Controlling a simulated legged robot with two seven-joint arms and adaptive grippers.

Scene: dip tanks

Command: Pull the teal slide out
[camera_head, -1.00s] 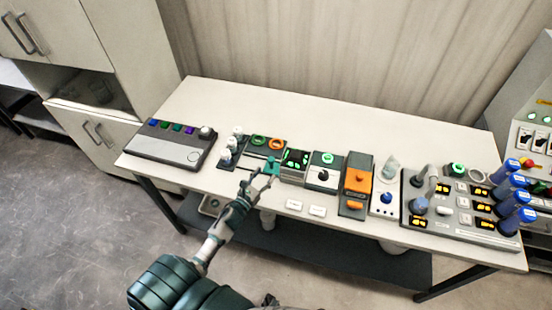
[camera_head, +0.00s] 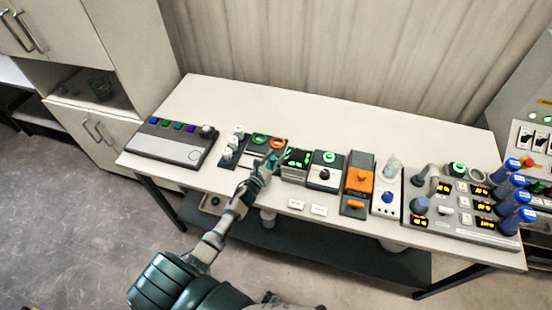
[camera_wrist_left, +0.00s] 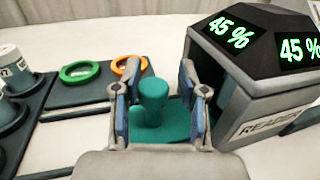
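The teal slide (camera_wrist_left: 153,95) shows in the left wrist view as a rounded teal knob on a flat teal plate. It lies between the dark reader block and the plate with the green and orange rings. My left gripper (camera_wrist_left: 158,103) has its two blue-padded fingers on either side of the knob, with a visible gap on each side, so it is open around it. In the head view my left gripper (camera_head: 268,168) covers most of the slide. My right gripper is not in view.
The reader block (camera_wrist_left: 250,75), showing 45 %, stands close to the right finger. The ring plate (camera_wrist_left: 85,95) and white capped containers (camera_wrist_left: 15,80) are on the left. More devices line the table to the right, including an orange unit (camera_head: 360,180). The table's back (camera_head: 300,105) is clear.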

